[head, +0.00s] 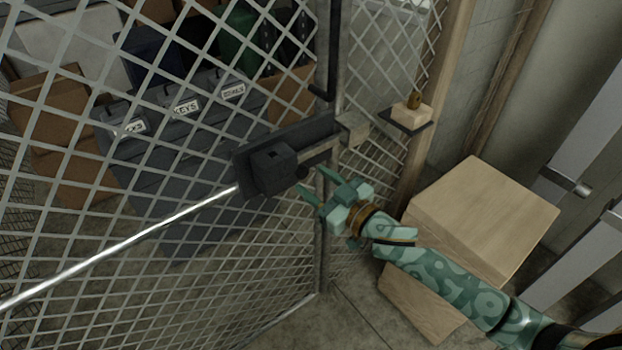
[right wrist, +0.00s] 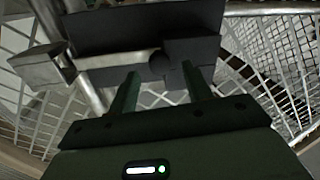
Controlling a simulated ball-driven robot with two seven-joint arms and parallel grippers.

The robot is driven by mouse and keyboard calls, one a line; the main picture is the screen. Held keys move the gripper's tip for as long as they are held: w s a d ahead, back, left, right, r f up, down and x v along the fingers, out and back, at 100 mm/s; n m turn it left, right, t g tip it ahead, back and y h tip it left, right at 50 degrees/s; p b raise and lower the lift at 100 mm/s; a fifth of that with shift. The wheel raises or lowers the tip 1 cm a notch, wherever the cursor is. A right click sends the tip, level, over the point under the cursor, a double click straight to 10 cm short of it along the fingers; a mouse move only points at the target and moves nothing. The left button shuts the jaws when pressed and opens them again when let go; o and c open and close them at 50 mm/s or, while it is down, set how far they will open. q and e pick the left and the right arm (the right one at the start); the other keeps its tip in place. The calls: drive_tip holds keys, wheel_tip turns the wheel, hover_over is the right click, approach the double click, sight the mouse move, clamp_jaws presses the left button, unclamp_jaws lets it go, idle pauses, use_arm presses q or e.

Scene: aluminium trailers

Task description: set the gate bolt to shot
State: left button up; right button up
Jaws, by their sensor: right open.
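The gate bolt sits on a dark backing plate (head: 308,133) on the mesh gate, with a dark block-shaped housing (head: 272,168). Its pale metal bar (right wrist: 115,60) runs from the housing towards a metal keeper (head: 353,127) at the gate post. The keeper also shows in the right wrist view (right wrist: 40,66); I cannot tell whether the bar's end enters it. My right gripper (head: 314,182) is open just in front of the bolt. In the right wrist view, a dark round knob (right wrist: 158,63) lies between and beyond its fingertips. My left gripper is out of view.
Behind the mesh are grey bins labelled KEYS (head: 186,106) and cardboard boxes (head: 55,118).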

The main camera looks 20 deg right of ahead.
drive_tip(key=shift+x, duration=0.85)
drive_tip(key=shift+w, duration=0.2)
clamp_jaws()
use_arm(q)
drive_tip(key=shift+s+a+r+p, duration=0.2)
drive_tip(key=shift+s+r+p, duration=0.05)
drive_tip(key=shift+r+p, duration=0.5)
use_arm(e)
drive_tip(key=d, duration=0.2)
drive_tip(key=w+d, duration=0.2)
drive_tip(key=d, duration=0.1)
drive_tip(key=shift+d, duration=0.3)
drive_tip(key=shift+c, duration=1.4)
unclamp_jaws()
drive_tip(key=shift+o, duration=1.4)
drive_tip(key=shift+d, duration=0.2)
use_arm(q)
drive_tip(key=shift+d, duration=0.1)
